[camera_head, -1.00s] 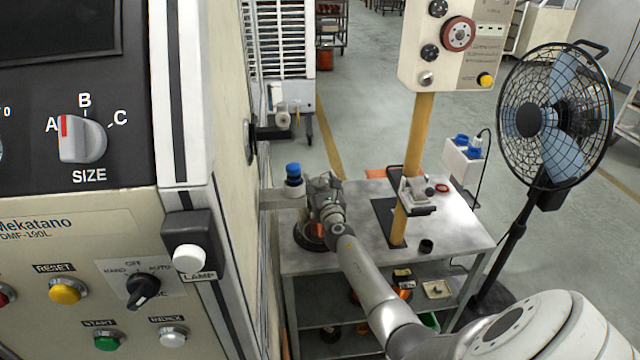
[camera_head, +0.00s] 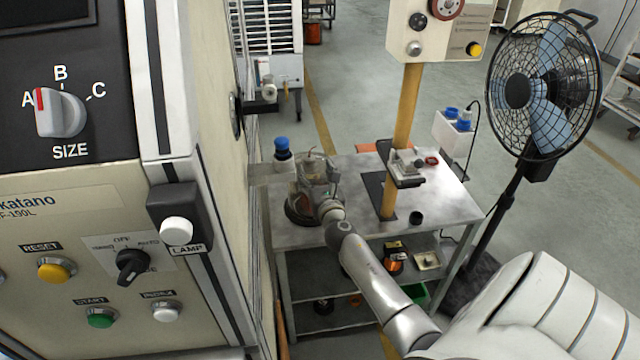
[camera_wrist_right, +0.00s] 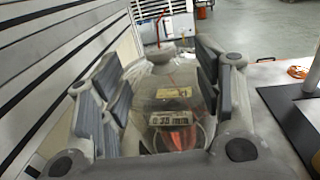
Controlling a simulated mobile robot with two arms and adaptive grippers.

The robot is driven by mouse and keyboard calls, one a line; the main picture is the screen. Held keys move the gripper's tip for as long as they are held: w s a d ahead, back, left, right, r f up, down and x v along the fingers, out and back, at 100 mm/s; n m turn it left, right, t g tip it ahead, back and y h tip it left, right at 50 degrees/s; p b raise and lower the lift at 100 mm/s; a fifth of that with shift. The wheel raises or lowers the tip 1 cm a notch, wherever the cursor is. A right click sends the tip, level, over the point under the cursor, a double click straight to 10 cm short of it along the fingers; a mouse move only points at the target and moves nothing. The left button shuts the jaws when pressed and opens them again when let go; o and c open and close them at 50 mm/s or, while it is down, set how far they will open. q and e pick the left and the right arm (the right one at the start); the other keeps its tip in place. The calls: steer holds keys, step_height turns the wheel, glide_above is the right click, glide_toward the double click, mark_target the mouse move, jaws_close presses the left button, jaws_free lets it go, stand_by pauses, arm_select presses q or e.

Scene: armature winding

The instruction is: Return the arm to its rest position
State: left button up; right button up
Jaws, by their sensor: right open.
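My right arm reaches from the lower right of the head view to the small metal table (camera_head: 450,195). Its right gripper (camera_head: 312,170) is at the table's left end, above a round dark base (camera_head: 298,213). In the right wrist view the right gripper (camera_wrist_right: 160,95) is open, its dark-padded fingers apart. A clear, domed container (camera_wrist_right: 165,75) with a "0.35 mm" label and orange-red material inside is between or just beyond the fingers. I cannot tell whether they touch it. My left gripper is not in view.
A large control cabinet (camera_head: 100,215) fills the left, close to the gripper. A blue-capped part (camera_head: 282,148) stands beside the gripper. A yellow post (camera_head: 400,140) rises from the table. A black fan (camera_head: 545,90) stands at the right. Spools (camera_head: 393,262) lie on the shelf below.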

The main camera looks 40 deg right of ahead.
steer(key=shift+v, duration=2.2)
steer(key=s+a+f+m+g+y, duration=0.1)
steer(key=f+m, duration=0.1)
steer(key=f, duration=0.4)
steer(key=s+a+f+m+g, duration=0.1)
steer(key=s+a+f+m, duration=0.1)
steer(key=f, duration=0.5)
steer(key=s+a+f+m+g+y, duration=0.1)
steer(key=s+a+f+m+g, duration=0.1)
steer(key=f, duration=0.5)
steer(key=shift+m+y, duration=0.3)
steer(key=s+a+f+m+g+y, duration=0.15)
steer(key=s+a+f+m, duration=0.25)
steer(key=s+f, duration=0.45)
steer(key=s+a+f+m+g+y, duration=0.1)
steer(key=s+a+f+m+g, duration=0.3)
steer(key=s+f, duration=0.45)
steer(key=s+a+f+m+g+y, duration=0.1)
steer(key=s+a+f+m+g, duration=0.1)
steer(key=s+a+f+m, duration=0.45)
steer(key=s+a+f+m+g+y, duration=0.1)
steer(key=s+f+m+g, duration=0.1)
steer(key=s, duration=0.8)
steer(key=s+a+f+m+g, duration=0.1)
steer(key=s+f+m, duration=0.4)
steer(key=s, duration=0.5)
steer(key=shift+s+a+f+g+y, duration=0.35)
steer(key=shift+a+f, duration=0.2)
steer(key=shift+f, duration=0.2)
